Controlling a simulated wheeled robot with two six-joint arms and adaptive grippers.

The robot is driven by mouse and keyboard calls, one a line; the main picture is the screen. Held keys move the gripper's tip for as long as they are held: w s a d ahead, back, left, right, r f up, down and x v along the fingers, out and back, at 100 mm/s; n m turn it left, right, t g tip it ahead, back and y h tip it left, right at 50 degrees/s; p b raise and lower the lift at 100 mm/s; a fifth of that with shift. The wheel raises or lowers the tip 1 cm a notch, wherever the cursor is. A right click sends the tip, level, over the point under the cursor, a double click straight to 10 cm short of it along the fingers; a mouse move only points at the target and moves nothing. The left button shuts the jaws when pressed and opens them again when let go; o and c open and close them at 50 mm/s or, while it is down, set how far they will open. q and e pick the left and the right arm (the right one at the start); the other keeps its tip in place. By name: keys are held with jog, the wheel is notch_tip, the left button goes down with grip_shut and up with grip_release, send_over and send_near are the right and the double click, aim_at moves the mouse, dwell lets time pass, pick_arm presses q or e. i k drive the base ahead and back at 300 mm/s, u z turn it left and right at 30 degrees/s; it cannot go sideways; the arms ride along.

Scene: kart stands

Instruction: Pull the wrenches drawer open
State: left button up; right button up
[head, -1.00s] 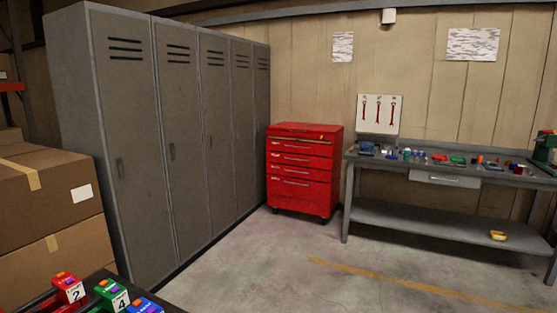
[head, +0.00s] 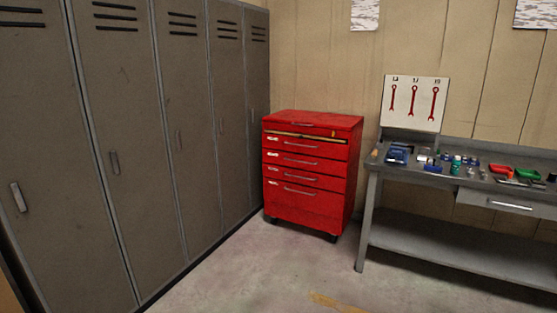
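A red tool cabinet (head: 305,175) on casters stands ahead, just right of the lockers. Its front has several drawers with silver handles and small pale labels too small to read, so I cannot tell which one is the wrenches drawer. A yellowish strip runs along the front near the top, above the upper drawer (head: 305,147). The drawer fronts with handles look closed. Neither of my grippers is in view.
Grey lockers (head: 125,150) line the left side. A grey workbench (head: 480,248) at the right holds small tools and has a closed drawer (head: 510,205). A board with three red wrenches (head: 414,103) stands behind it. The floor (head: 260,275) before the cabinet is clear.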

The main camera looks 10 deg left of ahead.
aim_at(337, 151)
jog(key=i, duration=1.3)
jog(key=u, duration=1.8)
jog(key=i, duration=2.2)
jog(key=z, duration=1.8)
